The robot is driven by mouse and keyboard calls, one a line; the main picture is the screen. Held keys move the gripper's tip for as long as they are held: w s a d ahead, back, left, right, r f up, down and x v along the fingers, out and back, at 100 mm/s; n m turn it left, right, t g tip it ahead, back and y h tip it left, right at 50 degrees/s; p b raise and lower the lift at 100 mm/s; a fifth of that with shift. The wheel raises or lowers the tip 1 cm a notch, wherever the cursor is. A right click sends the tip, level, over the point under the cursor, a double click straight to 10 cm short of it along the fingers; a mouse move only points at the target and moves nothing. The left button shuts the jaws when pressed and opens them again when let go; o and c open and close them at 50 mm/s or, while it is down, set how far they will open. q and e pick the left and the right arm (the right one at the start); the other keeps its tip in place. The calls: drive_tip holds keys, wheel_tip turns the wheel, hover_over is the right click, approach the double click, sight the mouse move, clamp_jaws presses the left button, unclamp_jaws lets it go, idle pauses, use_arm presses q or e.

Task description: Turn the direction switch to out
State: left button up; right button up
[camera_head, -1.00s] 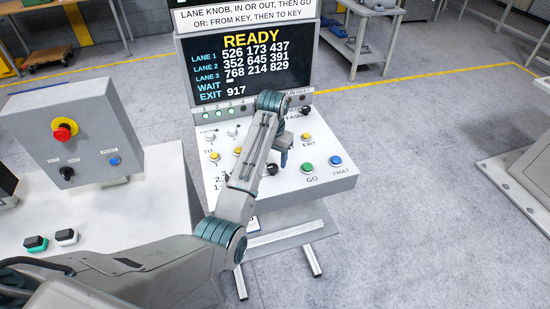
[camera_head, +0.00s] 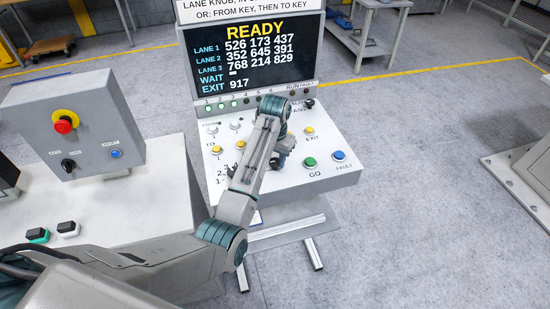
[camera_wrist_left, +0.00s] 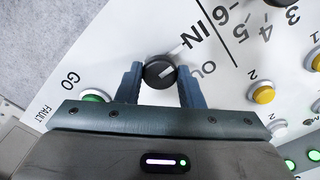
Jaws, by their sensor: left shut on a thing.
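The direction switch (camera_wrist_left: 154,73) is a round black knob with a white mark, on the white sloped panel. In the wrist view the labels IN and OUT are printed beside it, and its mark points up and right, roughly toward IN. My left gripper (camera_wrist_left: 161,80) has one blue-grey finger on each side of the knob and is shut on it. In the head view my left gripper (camera_head: 282,157) is down at the panel (camera_head: 335,178), mostly hidden behind its own wrist. My right gripper is not in view.
A green GO button (camera_head: 309,162) and a blue FAULT button (camera_head: 339,156) sit beside the gripper. A yellow EXIT button (camera_head: 310,130) is above. The screen (camera_head: 255,60) reads READY. A grey box with a red emergency stop (camera_head: 64,124) stands at left.

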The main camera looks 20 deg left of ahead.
use_arm(q)
drive_tip(key=shift+m, duration=0.3)
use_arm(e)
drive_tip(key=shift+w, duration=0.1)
use_arm(q)
drive_tip(key=shift+m, duration=1.7)
drive_tip(key=m, duration=0.3)
drive_tip(key=shift+m, duration=0.3)
drive_tip(key=m, duration=0.4)
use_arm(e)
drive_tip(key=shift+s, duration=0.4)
use_arm(q)
drive_tip(key=shift+m, duration=0.3)
drive_tip(key=o, duration=1)
